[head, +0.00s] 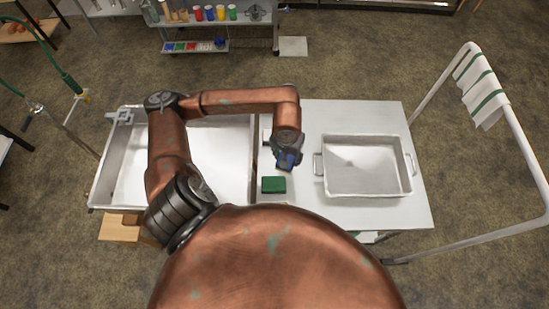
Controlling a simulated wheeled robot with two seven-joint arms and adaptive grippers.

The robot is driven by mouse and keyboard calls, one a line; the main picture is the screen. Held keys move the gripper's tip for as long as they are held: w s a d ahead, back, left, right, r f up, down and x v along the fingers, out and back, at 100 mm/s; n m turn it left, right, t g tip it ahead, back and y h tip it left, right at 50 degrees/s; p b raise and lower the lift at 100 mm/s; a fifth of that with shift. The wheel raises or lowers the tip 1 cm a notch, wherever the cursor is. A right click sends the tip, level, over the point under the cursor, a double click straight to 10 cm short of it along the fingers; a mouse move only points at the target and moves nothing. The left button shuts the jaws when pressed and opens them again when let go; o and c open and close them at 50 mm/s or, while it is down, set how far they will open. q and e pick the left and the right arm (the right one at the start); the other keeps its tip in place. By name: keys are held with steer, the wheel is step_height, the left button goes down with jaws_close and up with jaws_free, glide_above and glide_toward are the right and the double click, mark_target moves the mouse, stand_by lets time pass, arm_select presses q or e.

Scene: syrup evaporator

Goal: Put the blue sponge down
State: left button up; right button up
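My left gripper (287,158) hangs over the left part of the white table, at the end of my copper-coloured arm. A blue sponge (287,162) shows at its fingertips, partly covered by the dark fingers. The gripper looks shut on it. Whether the sponge touches the tabletop cannot be told from this angle. My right gripper is not in view.
A green sponge (273,185) lies on the white table (418,205) just below my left gripper. A metal pan (408,172) with side handles stands to the right. A sink basin (103,180) is at left. A rail (437,88) with a striped towel (482,88) stands far right.

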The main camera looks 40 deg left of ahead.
arm_select(q)
glide_above(274, 161)
steer(key=f, duration=0.6)
steer(key=shift+s+d+f+p, duration=0.2)
steer(key=shift+s+d+p, duration=0.05)
steer(key=shift+p, duration=0.05)
step_height(274, 161, down, 3)
steer(key=shift+a+f+p, duration=0.1)
steer(key=shift+a+p, duration=0.05)
steer(key=shift+p, duration=0.15)
steer(key=shift+f, duration=0.1)
steer(key=shift+f, duration=0.1)
steer(key=shift+f+b, duration=0.15)
steer(key=shift+b, duration=0.15)
steer(key=o, duration=1.1)
steer(key=shift+r, duration=0.2)
